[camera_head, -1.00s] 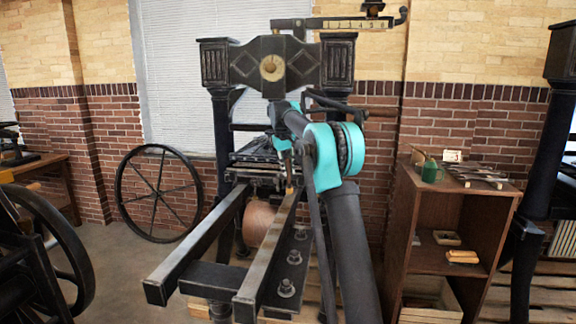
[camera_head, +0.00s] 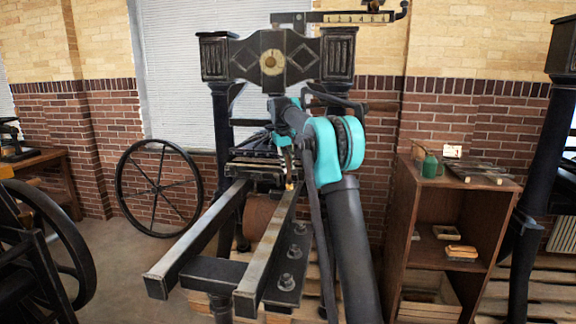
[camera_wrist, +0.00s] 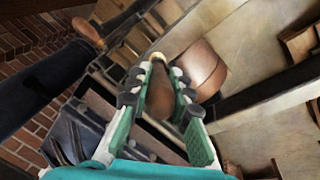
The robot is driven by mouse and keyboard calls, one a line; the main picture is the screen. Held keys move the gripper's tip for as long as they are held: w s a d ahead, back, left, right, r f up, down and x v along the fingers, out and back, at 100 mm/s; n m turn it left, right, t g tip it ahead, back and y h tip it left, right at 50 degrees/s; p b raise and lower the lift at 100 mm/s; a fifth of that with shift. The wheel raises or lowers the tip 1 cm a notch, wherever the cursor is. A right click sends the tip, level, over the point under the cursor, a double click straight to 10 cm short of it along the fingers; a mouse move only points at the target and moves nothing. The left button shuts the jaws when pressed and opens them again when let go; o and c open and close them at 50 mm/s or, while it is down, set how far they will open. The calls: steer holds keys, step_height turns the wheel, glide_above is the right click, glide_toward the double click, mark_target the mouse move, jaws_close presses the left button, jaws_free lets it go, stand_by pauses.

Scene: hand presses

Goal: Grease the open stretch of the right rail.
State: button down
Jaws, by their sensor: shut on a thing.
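The right rail (camera_head: 262,262) is a long dark bar with worn, paler edges, running from the press bed (camera_head: 257,170) toward me. The left rail (camera_head: 190,248) runs beside it. My gripper (camera_wrist: 160,92) is shut on a brown-handled tool (camera_wrist: 159,100) with a pale end, seen close up in the wrist view. In the head view a small tan tip of the tool (camera_head: 289,186) shows at the far end of the right rail, beside the bed. I cannot tell whether it touches the rail. Grease on the rail cannot be made out. My arm hides part of the press.
A dark plate with several bolts (camera_head: 290,253) lies right of the right rail. A crossbar (camera_head: 215,275) joins the rails near me. A wooden shelf (camera_head: 400,230) with a green can (camera_head: 430,166) stands at right. A spoked wheel (camera_head: 122,190) stands at left.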

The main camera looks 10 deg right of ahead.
steer(key=shift+f, duration=0.5)
steer(key=shift+s, duration=0.1)
stand_by(0.3)
